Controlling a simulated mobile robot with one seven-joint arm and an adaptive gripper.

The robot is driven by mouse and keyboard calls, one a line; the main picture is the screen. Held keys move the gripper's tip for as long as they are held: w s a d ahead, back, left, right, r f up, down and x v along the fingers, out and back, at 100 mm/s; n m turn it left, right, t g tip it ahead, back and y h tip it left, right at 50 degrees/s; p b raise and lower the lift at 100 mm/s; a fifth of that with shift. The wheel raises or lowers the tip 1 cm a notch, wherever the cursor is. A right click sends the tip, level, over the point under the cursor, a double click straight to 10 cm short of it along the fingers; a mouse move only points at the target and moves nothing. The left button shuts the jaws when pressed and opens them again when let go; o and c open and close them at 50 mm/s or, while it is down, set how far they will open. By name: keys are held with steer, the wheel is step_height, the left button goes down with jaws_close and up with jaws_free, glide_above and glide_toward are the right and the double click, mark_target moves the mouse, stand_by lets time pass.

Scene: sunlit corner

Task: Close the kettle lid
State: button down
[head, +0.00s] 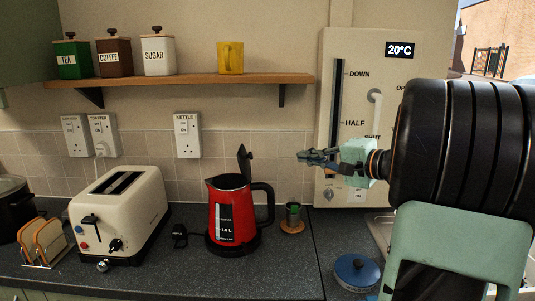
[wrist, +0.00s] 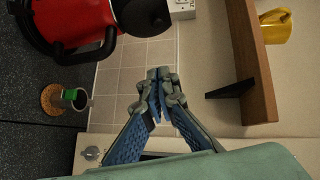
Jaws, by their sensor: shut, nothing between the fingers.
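The red kettle (head: 229,212) stands upright on its dark base on the worktop. Its black lid (head: 244,158) is open, tilted up at the top near the handle side. My gripper (head: 301,155) is to the right of the lid, at about its height in the head view, with a gap between them. The fingers are shut and empty. In the wrist view my gripper (wrist: 158,75) points towards the wall, and the kettle (wrist: 85,25) shows at the upper left with the dark lid (wrist: 145,15) beside it. The kettle's far side is hidden.
A cream toaster (head: 120,210) stands left of the kettle. A wooden shelf (head: 190,79) with canisters and a yellow mug (head: 230,58) hangs above.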

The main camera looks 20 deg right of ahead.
steer(key=w+a+f+p, duration=0.2)
steer(key=w+a, duration=0.6)
steer(key=w, duration=0.2)
steer(key=shift+w+a+n+y, duration=0.15)
steer(key=shift+a+n+y, duration=0.05)
steer(key=shift+n+y, duration=0.1)
